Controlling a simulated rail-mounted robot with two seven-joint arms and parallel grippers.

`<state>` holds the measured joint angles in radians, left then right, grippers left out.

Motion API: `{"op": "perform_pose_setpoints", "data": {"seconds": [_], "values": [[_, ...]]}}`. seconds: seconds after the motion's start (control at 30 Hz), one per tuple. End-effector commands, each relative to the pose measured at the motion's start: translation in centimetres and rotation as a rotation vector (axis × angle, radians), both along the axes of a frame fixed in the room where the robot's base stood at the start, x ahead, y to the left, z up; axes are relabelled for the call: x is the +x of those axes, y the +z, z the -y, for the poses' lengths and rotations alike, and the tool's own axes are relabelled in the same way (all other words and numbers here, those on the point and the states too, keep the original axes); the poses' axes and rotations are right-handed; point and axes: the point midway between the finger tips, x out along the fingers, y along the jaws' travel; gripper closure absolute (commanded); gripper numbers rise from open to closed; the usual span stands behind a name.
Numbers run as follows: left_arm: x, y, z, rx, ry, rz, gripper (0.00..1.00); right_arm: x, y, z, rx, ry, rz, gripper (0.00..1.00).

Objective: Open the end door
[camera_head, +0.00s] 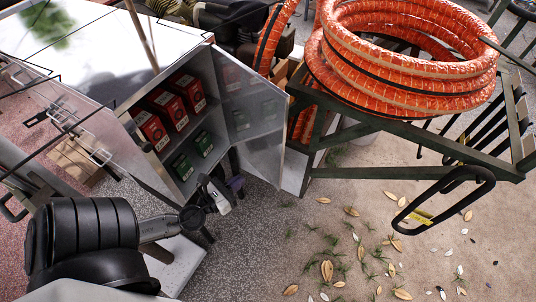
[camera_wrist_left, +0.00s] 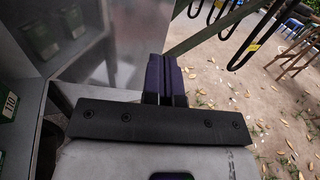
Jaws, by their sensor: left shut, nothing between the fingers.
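The end door (camera_head: 262,148) is a grey, shiny metal panel that stands swung out at the right side of the cabinet (camera_head: 150,172). The cabinet's shelves show, with red boxes (camera_head: 172,108) and green boxes (camera_head: 204,143). My left gripper (camera_head: 237,184) is shut and empty, low beside the door's inner face. In the left wrist view its dark purple fingers (camera_wrist_left: 166,80) are together, close to the free edge of the door (camera_wrist_left: 140,38). I cannot tell whether they touch it. My right gripper is not in view.
Coiled orange hose (camera_head: 400,50) rests on a dark green frame (camera_head: 415,120) right of the door. A black loop handle (camera_head: 445,200) juts out from the frame. The leaf-strewn ground (camera_head: 390,255) at the lower right is open.

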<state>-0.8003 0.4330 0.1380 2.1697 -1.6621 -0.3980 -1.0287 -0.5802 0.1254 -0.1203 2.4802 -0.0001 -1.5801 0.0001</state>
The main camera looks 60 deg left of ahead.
Motion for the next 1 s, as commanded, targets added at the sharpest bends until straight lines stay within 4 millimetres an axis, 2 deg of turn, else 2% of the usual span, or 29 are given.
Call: {"op": "perform_pose_setpoints", "data": {"seconds": [0.17, 0.7, 1.0], "values": [[1.3, 0.5, -0.3, 0.01, -0.007, 0.001, 1.0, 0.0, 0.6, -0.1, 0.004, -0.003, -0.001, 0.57], [10.4, 0.4, -2.2, 0.009, -0.006, 0.0, 1.0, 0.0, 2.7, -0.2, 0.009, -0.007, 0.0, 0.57], [13.1, 0.2, -2.8, 0.009, -0.006, -0.002, 1.0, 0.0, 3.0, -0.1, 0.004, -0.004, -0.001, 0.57]]}}
